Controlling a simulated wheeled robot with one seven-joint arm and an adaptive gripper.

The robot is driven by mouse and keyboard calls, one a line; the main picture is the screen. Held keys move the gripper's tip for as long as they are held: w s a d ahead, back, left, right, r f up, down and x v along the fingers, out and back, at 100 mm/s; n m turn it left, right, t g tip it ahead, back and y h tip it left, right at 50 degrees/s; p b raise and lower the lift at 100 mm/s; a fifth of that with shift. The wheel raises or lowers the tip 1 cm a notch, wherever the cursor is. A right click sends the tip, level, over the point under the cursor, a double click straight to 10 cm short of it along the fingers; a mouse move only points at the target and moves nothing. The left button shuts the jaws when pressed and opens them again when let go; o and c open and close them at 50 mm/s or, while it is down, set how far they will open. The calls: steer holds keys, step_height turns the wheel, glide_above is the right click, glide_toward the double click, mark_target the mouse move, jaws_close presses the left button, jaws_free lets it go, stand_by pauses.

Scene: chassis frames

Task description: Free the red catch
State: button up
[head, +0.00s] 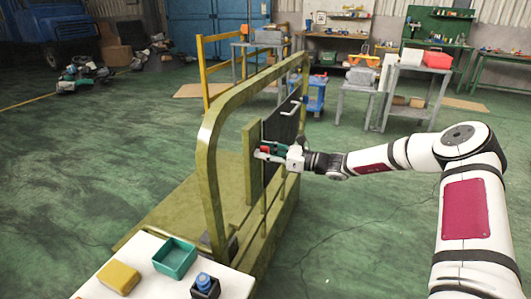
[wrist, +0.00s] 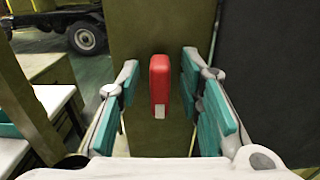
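The red catch (wrist: 159,80) is a small upright red block with a pale lower tip. It sits on an olive-yellow post (wrist: 150,25) of the chassis frame. In the wrist view my gripper (wrist: 160,95) is open, with one teal-padded finger on each side of the catch and visible gaps between. In the head view my gripper (head: 268,152) is at the post, beside the dark panel, and a bit of red shows between its fingers. I cannot tell how deep the fingers reach around the catch.
A dark panel (head: 281,120) with a pale handle (head: 290,108) stands right of the post. The curved olive frame (head: 211,170) rises close in front. A white table (head: 150,250) holds a yellow block (head: 118,277), a teal bin (head: 175,258) and a blue-topped item (head: 204,284).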

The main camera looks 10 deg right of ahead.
jaws_close()
steer(key=n+p, duration=0.2)
steer(key=n, duration=0.2)
steer(key=shift+s+n, duration=0.15)
steer(key=shift+n, duration=0.15)
steer(key=n+p, duration=0.1)
steer(key=n, duration=0.3)
steer(key=shift+f+n, duration=0.1)
steer(key=shift+n, duration=0.2)
steer(key=n+p, duration=0.2)
steer(key=n, duration=0.2)
steer(key=shift+s+a+f+n, duration=0.1)
steer(key=shift+n, duration=0.2)
steer(key=shift+f+n+p, duration=0.15)
steer(key=shift+n+p, duration=0.5)
steer(key=shift+n, duration=1.45)
